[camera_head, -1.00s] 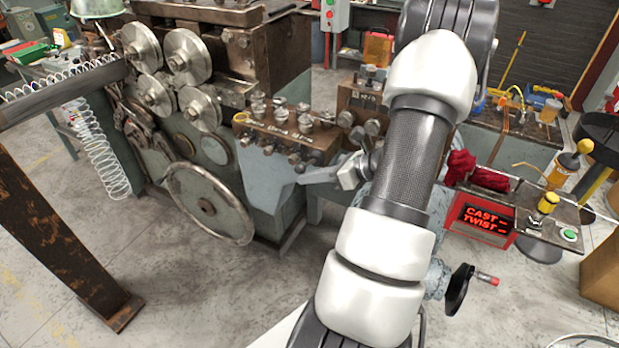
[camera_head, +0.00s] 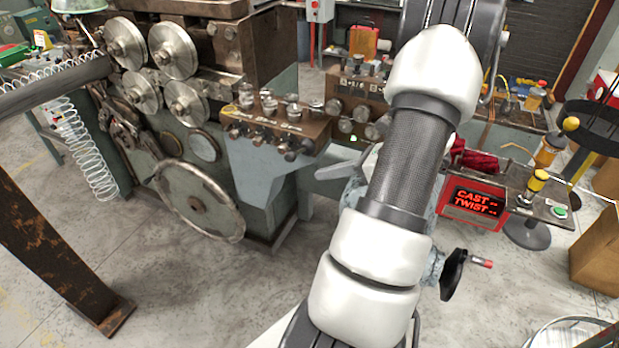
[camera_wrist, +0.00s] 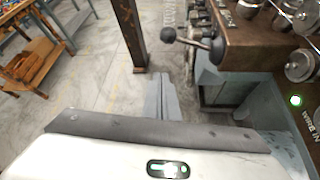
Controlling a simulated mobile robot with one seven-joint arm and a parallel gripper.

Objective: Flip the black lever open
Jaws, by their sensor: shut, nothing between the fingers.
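In the wrist view a lever with a round black knob (camera_wrist: 168,34) sticks out to the left from a dark pivot on the brown-topped machine block. My gripper (camera_wrist: 161,78) shows there as two grey fingers side by side, shut and empty. Its tips lie below and left of the lever's pivot in the picture, apart from the knob as far as I can tell. In the head view my arm covers much of the middle, and I cannot single out the lever among the knobs on the brown panel (camera_head: 272,124).
The spring coiler's metal rollers (camera_head: 172,50) and large handwheel (camera_head: 198,200) stand left in the head view. A red display box (camera_head: 473,207) is at the right. A green light (camera_wrist: 296,100) glows on the machine. A rusty post (camera_wrist: 130,35) stands beyond my fingers; open floor lies left.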

